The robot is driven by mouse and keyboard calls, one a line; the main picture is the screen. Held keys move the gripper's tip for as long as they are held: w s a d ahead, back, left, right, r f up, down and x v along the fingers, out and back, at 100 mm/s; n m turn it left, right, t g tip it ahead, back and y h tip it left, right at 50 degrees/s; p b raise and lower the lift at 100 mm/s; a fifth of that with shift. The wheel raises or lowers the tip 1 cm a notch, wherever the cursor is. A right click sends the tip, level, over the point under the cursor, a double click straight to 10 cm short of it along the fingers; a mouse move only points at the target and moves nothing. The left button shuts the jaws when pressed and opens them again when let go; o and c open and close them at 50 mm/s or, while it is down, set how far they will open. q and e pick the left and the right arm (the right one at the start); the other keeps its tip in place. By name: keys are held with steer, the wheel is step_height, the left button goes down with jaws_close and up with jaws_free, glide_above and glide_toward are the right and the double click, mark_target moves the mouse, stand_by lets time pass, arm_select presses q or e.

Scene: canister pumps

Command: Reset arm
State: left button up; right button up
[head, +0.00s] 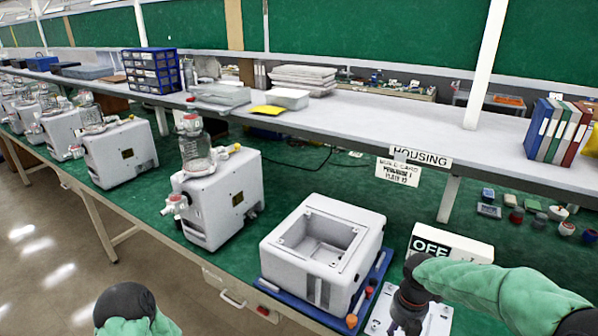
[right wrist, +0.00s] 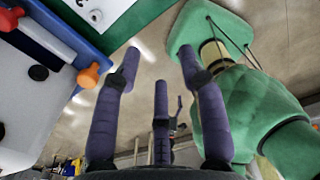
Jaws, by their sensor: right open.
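My right arm in its green sleeve (head: 500,285) reaches in from the right in the head view. My right gripper (head: 408,318) hangs from its dark wrist over a pale plate at the bench's front edge. In the right wrist view its dark purple fingers (right wrist: 160,80) are spread apart with nothing between them. Part of my left arm (head: 125,305), a black joint and green sleeve, shows at the bottom left of the head view. My left gripper is out of sight.
An open white housing (head: 322,245) sits on a blue tray (head: 378,275) left of my right gripper. Orange knobs (right wrist: 88,75) lie close by on the tray side. An OFF sign block (head: 450,248) stands behind the gripper. White canister pumps (head: 220,200) line the green bench leftward.

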steer(key=s+a+f+m+y, duration=0.25)
steer(key=a+f+m, duration=0.25)
steer(key=f+m, duration=0.3)
steer(key=s+a+f+m+y, duration=0.1)
steer(key=s+a+f+m, duration=0.3)
steer(key=a+f+m, duration=0.45)
steer(key=s+a+f+m, duration=0.2)
steer(key=s+f+m, duration=0.9)
steer(key=m, duration=0.3)
steer(key=shift+f, duration=0.15)
